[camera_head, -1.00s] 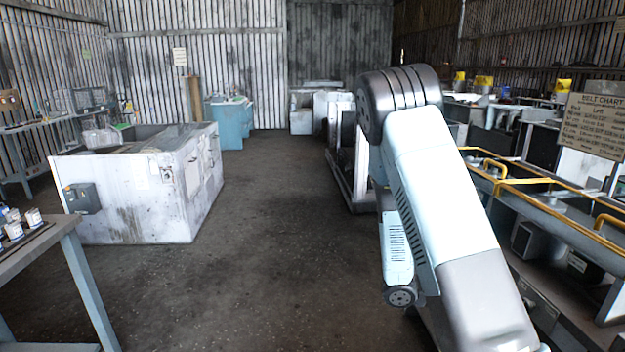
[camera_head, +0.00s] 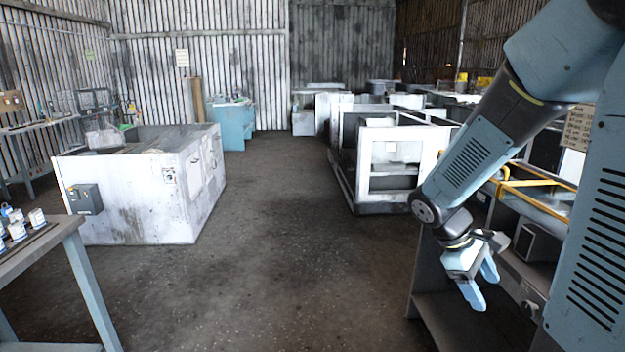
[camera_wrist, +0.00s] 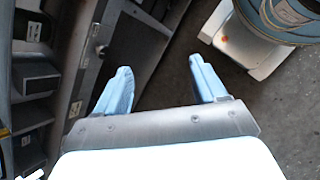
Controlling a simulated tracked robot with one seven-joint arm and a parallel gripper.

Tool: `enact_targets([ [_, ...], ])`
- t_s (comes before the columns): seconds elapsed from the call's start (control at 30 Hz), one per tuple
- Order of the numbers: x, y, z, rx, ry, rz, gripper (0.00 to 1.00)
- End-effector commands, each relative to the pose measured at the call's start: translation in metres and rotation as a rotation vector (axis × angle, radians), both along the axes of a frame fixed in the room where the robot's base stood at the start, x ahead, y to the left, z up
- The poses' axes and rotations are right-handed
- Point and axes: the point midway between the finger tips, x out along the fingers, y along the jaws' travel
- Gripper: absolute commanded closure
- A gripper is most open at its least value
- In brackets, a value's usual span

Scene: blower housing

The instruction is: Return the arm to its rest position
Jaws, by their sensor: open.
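My gripper (camera_head: 478,284) hangs at the lower right of the head view, fingers pointing down, in front of the conveyor frame with yellow rails. In the wrist view my gripper (camera_wrist: 165,92) shows two light-blue fingers spread apart. Nothing is between them except a view of dark floor and a grey frame edge. My arm is folded at the right of the head view, its upper part running out of the top right.
The grey frame with yellow rails (camera_head: 537,183) stands close behind my gripper. A white box-like machine (camera_head: 125,200) is at left, a table (camera_head: 45,238) at front left. White open cabinets (camera_head: 388,160) stand further back. The floor (camera_head: 275,240) between is clear.

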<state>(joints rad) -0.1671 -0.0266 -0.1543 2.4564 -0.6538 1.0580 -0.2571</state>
Motion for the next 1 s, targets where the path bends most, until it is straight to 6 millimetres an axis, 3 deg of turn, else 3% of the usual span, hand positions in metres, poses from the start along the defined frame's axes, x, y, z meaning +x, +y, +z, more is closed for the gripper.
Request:
enact_targets([
  [0.8,-0.059,0.081,0.122,0.488,-0.700,-0.460,0.29],
  [1.0,-0.074,0.098,0.144,0.590,-0.815,-0.531,0.29],
])
